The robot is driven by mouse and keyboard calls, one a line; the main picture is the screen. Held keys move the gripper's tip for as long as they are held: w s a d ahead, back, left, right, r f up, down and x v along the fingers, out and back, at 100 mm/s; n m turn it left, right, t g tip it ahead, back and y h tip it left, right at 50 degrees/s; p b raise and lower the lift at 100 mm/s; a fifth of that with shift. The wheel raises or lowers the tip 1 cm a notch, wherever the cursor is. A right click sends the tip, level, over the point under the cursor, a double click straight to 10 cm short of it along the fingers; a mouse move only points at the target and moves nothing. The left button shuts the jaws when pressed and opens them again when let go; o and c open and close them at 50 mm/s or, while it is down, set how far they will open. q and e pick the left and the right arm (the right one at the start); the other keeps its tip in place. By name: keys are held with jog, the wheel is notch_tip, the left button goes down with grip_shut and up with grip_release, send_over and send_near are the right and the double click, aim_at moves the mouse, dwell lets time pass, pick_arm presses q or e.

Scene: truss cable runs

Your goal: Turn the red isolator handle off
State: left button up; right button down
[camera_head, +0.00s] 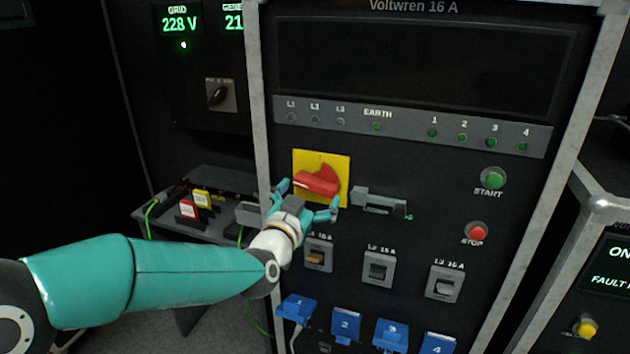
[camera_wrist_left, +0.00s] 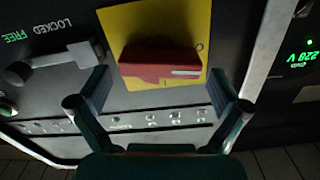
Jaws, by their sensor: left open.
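The red isolator handle (camera_head: 318,182) sits on a yellow plate (camera_head: 338,160) on the front of the Voltwren 16 A panel. Its bar lies roughly level across the plate, slightly tilted. It also shows in the left wrist view (camera_wrist_left: 158,62), with a white mark on its bar. My left gripper (camera_head: 307,202) is open in front of the handle, one finger at its left and one at its lower right. In the left wrist view its fingers (camera_wrist_left: 162,98) stand on either side of the handle, with no clear contact. My right gripper is out of view.
A grey latch (camera_head: 380,200) is just right of the plate; the wrist view shows LOCKED and FREE lettering beside it. Breaker switches (camera_head: 378,268) and blue connectors (camera_head: 345,325) are below. Green START (camera_head: 493,179) and red STOP (camera_head: 476,233) buttons are at right.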

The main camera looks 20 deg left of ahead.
aim_at(313, 189)
pick_arm(q)
jog(key=shift+w+p, duration=0.35)
jog(key=shift+w, duration=1.35)
jog(key=c, duration=0.8)
jog(key=n+b, duration=0.1)
jog(key=b, duration=0.2)
jog(key=shift+f, duration=0.3)
jog(key=shift+r+n+b, duration=0.2)
jog(key=shift+n+b, duration=0.3)
jog(key=shift+n, duration=0.2)
jog(key=shift+r, duration=0.1)
